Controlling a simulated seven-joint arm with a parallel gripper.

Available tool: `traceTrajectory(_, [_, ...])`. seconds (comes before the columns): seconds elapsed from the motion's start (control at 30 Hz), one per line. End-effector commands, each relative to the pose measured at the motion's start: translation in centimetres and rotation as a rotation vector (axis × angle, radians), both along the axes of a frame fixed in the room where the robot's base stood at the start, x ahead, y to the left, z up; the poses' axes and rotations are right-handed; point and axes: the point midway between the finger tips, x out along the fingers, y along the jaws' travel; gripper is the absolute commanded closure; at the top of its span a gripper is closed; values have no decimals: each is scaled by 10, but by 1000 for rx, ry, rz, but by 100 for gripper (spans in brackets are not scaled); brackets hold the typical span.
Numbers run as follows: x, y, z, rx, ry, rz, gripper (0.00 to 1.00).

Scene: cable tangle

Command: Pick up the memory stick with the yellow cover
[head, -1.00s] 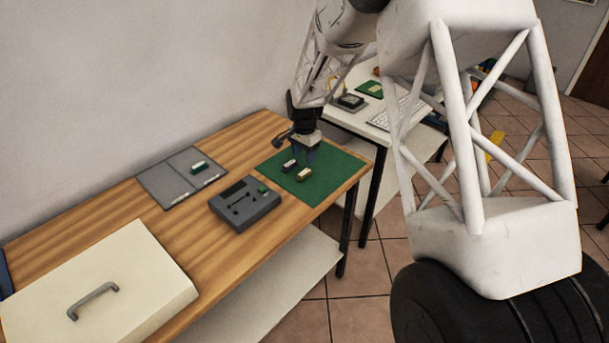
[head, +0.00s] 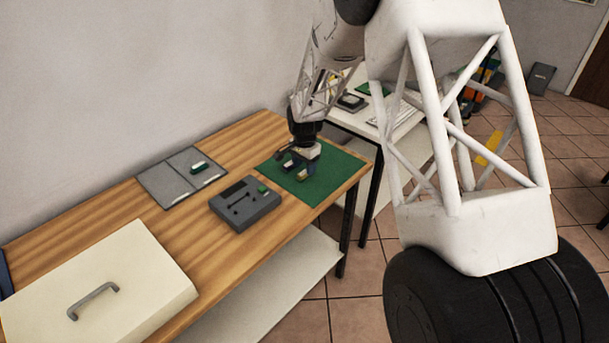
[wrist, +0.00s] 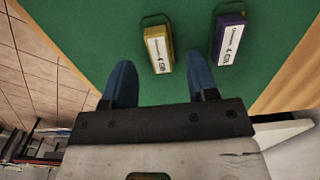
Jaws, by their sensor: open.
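The memory stick with the yellow cover (wrist: 159,49) lies on the green mat (wrist: 100,20) in the wrist view, with a white label facing up. A stick with a purple cover (wrist: 229,38) lies to its right, apart from it. My gripper (wrist: 160,80) is open, its two blue fingers spread wide. The yellow stick lies ahead of the gap between the fingers, its near end about level with the fingertips. I cannot tell how high the fingers are above the mat. In the head view my gripper (head: 298,165) is low over the green mat (head: 325,185) and partly hides the sticks.
A cream box with a handle (head: 140,262) fills the table's near left.

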Motion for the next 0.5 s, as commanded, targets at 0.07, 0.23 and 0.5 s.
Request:
traceTrajectory(0.07, [0, 0, -11, 0, 1, 0, 47])
traceTrajectory(0.23, [0, 0, -23, -1, 1, 0, 47])
traceTrajectory(0.5, [0, 0, -26, 0, 0, 0, 47])
